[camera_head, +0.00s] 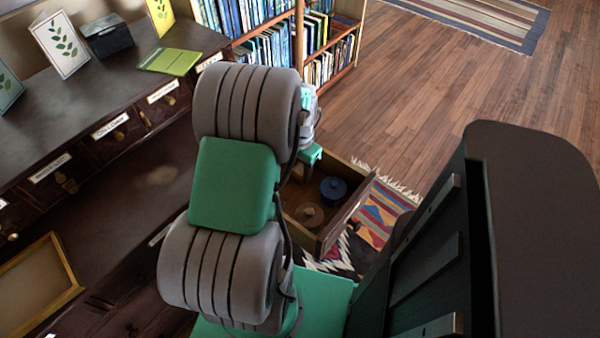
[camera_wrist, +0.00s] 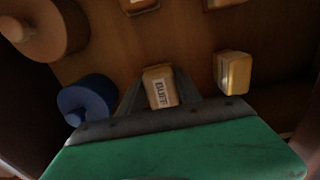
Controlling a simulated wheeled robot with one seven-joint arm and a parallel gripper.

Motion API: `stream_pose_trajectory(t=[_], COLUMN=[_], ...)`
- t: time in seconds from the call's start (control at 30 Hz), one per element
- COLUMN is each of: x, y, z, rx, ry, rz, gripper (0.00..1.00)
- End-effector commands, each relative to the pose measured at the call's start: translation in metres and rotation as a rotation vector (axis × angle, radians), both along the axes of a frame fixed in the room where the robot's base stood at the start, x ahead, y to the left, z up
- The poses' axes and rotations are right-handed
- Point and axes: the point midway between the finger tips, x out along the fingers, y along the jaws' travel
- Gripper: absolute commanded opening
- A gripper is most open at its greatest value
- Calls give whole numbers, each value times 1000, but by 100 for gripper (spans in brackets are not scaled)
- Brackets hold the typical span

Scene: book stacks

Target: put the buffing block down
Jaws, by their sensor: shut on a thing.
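In the wrist view my gripper (camera_wrist: 160,78) is shut on a small tan block (camera_wrist: 161,88) with a pale printed label, which I take as the buffing block. The label is too small to read surely. The block is between the two dark fingers, over the brown wooden floor of an open drawer (camera_head: 344,222). I cannot tell whether the block touches the floor. In the head view my arm hides the block and most of the gripper.
A blue round lidded thing (camera_wrist: 88,98) lies left of my gripper, with a brown round knobbed one (camera_wrist: 45,28) beyond. A yellowish block (camera_wrist: 234,72) is close on the right. Two more blocks show at the top edge. Free floor lies ahead between them.

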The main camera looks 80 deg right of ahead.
Motion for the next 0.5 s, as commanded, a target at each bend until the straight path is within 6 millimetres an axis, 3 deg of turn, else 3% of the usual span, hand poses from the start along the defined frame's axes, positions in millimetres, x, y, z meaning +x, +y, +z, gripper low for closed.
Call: stream_pose_trajectory(t=[0.07,0.4,0.43,0.5], x=[0,0,0,0], y=[0,0,0,0], z=[-11,-15,-14,-13], rx=[1,-1,-1,-1], ry=[0,0,-1,-1], rz=[0,0,0,0], gripper=[3,3,44,49])
